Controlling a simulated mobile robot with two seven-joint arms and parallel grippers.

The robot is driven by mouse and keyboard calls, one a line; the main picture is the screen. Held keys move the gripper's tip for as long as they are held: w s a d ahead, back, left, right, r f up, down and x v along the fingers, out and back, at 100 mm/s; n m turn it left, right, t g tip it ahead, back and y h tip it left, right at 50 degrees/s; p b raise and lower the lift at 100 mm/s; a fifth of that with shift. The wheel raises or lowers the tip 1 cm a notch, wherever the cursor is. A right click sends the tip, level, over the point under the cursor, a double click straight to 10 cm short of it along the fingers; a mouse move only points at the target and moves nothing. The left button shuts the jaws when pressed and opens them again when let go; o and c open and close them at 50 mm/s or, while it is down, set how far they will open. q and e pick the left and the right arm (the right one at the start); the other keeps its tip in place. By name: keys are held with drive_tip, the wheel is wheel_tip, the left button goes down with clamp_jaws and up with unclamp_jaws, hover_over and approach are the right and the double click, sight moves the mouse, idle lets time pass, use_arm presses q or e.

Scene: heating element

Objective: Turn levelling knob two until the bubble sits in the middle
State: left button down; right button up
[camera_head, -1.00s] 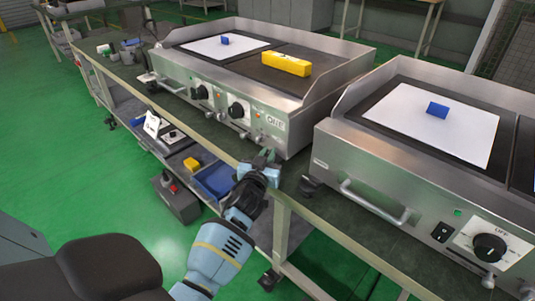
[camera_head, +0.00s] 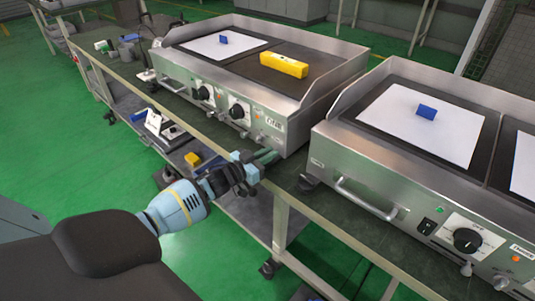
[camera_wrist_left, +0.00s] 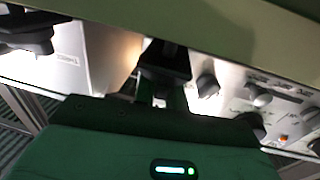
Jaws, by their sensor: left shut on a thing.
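A yellow spirit level (camera_head: 284,66) lies on the dark right-hand plate of the left griddle (camera_head: 235,95). Its bubble is too small to make out. My left gripper (camera_head: 266,157) is low at the front right corner of this griddle, just above the bench top. In the left wrist view its fingers (camera_wrist_left: 170,95) are shut on a black levelling knob (camera_wrist_left: 165,62) under the griddle. The fingers and hand partly hide this knob, and I cannot read its number. My right gripper is not in view.
The right griddle (camera_head: 390,175) stands close by, with a black foot (camera_head: 308,183) near my left gripper and a front handle (camera_head: 366,199). Control knobs (camera_head: 237,112) stick out of the left griddle's front. The bench edge (camera_head: 215,130) runs just below the gripper.

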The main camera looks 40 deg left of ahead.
use_arm(q)
drive_tip(key=shift+h, duration=0.3)
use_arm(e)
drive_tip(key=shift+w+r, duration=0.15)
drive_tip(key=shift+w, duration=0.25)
use_arm(q)
drive_tip(key=c, duration=1.4)
unclamp_jaws()
drive_tip(key=shift+c, duration=0.2)
drive_tip(key=shift+s, duration=0.1)
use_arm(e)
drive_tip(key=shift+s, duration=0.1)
use_arm(q)
drive_tip(key=p+v, duration=0.1)
drive_tip(key=v, duration=0.6)
drive_tip(key=shift+s+a, duration=0.15)
drive_tip(key=shift+s, duration=0.15)
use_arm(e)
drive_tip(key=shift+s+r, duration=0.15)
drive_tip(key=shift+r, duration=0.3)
